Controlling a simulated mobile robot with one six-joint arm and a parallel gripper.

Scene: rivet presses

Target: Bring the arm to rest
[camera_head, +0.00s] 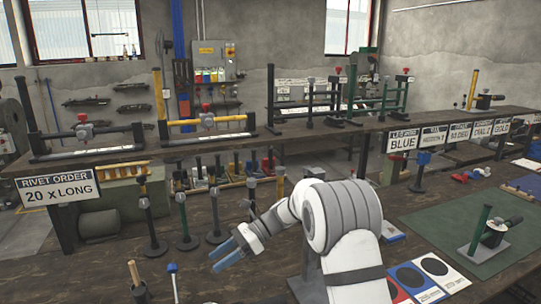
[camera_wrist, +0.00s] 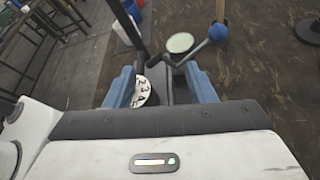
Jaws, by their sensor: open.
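My arm (camera_head: 340,215) is white with grey bands and rises from the front of the near wooden bench, bent over to the left. My gripper (camera_head: 222,254) has blue fingers and points left and down above the bench. In the wrist view its two blue fingers (camera_wrist: 160,88) stand apart. A white numbered dial (camera_wrist: 146,92) and a dark bar show between and beyond the fingers. I see nothing clearly held.
Hand presses (camera_head: 152,225) stand on the bench left of my gripper. A blue ball handle (camera_wrist: 218,33) is close by in the wrist view. A green mat (camera_head: 470,225) with a press and colour cards (camera_head: 416,280) lie right. The rear bench holds rivet presses (camera_head: 208,122).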

